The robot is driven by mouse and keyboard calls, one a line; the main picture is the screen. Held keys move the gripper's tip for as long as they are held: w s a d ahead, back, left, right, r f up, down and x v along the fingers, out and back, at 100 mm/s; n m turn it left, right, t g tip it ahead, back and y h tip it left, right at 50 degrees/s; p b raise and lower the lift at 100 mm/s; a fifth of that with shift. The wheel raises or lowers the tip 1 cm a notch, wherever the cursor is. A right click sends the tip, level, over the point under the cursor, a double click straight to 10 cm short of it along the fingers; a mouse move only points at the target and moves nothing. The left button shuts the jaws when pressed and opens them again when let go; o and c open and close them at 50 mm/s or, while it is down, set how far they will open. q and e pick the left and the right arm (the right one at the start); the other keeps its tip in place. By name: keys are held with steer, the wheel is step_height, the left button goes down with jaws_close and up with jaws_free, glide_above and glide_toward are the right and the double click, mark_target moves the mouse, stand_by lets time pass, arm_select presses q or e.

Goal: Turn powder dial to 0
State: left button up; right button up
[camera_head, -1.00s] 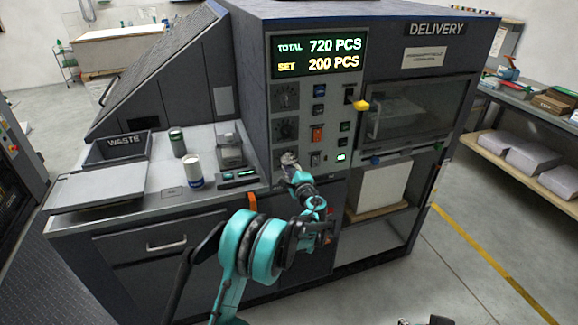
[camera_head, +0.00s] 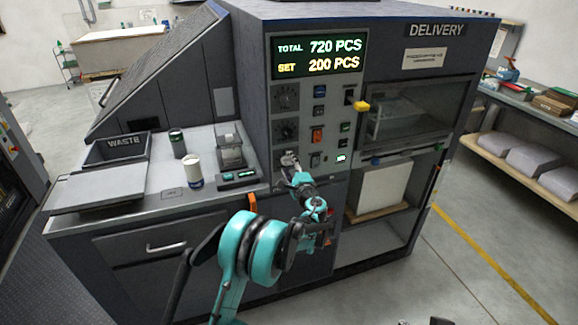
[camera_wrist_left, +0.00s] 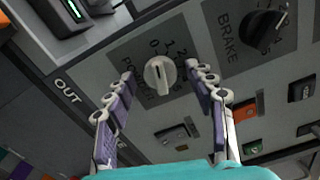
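The powder dial (camera_wrist_left: 160,75) is a pale grey knob on a dark plate marked POWDER with numbers, in the left wrist view. Its pointer direction is hard to read. My left gripper (camera_wrist_left: 163,82) is open, with one finger on each side of the dial and a gap to it; it seems not to touch the knob. My right gripper is not clearly in view; only a dark bit of my body shows at the bottom edge.
The black brake dial (camera_wrist_left: 264,24) sits beside the powder dial. An orange button (camera_head: 317,135) and several small switches are close by on the panel. A counter with jars (camera_head: 194,171) is at left.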

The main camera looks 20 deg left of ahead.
arm_select(q)
steer(key=shift+s+d, duration=0.1)
steer(key=v, duration=1.1)
steer(key=shift+s+d, duration=0.25)
steer(key=shift+s, duration=0.05)
steer(key=s+a+r+n+g+h, duration=0.2)
steer(key=s+a+n+g, duration=0.15)
steer(key=s, duration=0.55)
steer(key=s+a+r+n+g+h, duration=0.15)
steer(key=s+a+n, duration=0.25)
steer(key=s, duration=0.4)
steer(key=s+d+f+n+g+h, duration=0.1)
steer(key=s+d+f+n+h, duration=0.1)
steer(key=s, duration=0.8)
steer(key=s+d+f+n+g+h, duration=0.1)
steer(key=s+d+f+n+h, duration=0.2)
steer(key=s, duration=0.8)
steer(key=shift+d+n+g+h, duration=0.4)
steer(key=shift+d+n+h, duration=0.35)
steer(key=shift+d, duration=0.1)
